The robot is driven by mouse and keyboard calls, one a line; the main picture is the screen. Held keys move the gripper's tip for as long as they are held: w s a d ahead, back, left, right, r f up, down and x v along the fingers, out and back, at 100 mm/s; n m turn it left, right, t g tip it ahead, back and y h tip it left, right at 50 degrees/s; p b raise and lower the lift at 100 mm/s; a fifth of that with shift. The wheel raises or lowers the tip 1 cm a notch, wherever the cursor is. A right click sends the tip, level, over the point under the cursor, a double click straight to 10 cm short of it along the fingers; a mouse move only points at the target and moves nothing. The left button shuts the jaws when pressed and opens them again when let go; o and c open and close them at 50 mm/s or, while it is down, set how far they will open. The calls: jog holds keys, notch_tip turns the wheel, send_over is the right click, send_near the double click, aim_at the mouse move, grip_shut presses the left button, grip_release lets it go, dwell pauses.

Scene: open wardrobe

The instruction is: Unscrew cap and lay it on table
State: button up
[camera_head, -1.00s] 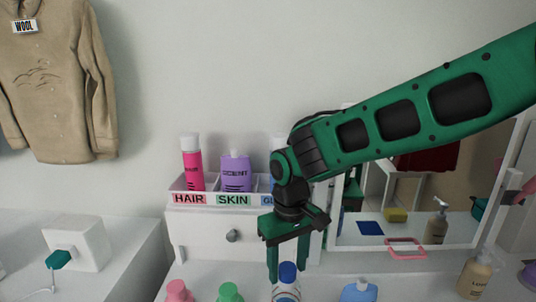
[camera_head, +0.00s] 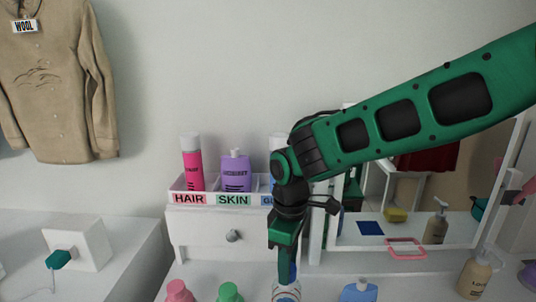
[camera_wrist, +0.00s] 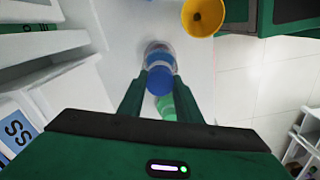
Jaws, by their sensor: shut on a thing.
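A clear-and-white bottle (camera_head: 286,292) with a blue cap stands at the front of the white table, partly cut off by the lower edge of the head view. My gripper (camera_head: 285,270) points down over it, with its fingers at cap height. In the wrist view, the fingers of my gripper (camera_wrist: 159,82) are on either side of the blue cap (camera_wrist: 160,79), shut on it. The bottle (camera_wrist: 157,52) shows just beyond the cap, in line with it. I cannot tell whether the cap is still threaded on. The bare table (camera_head: 200,275) is in front of the drawer unit.
Pink (camera_head: 179,291), green (camera_head: 229,292) and light-blue (camera_head: 358,291) capped bottles stand beside the bottle. Behind is a drawer unit (camera_head: 195,240) with labelled compartments. A pump bottle (camera_head: 475,276) and a mirror (camera_head: 410,228) are to the right.

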jog(key=n, duration=0.4)
jog(key=shift+n, duration=0.3)
jog(key=n, duration=0.4)
jog(key=shift+n, duration=0.3)
jog(key=o, duration=1.2)
jog(key=shift+c, duration=0.4)
jog(key=m, duration=0.4)
jog(key=shift+m, duration=0.3)
jog(key=m, duration=0.8)
jog(key=shift+m, duration=0.4)
jog(key=m, duration=0.3)
jog(key=shift+m, duration=0.4)
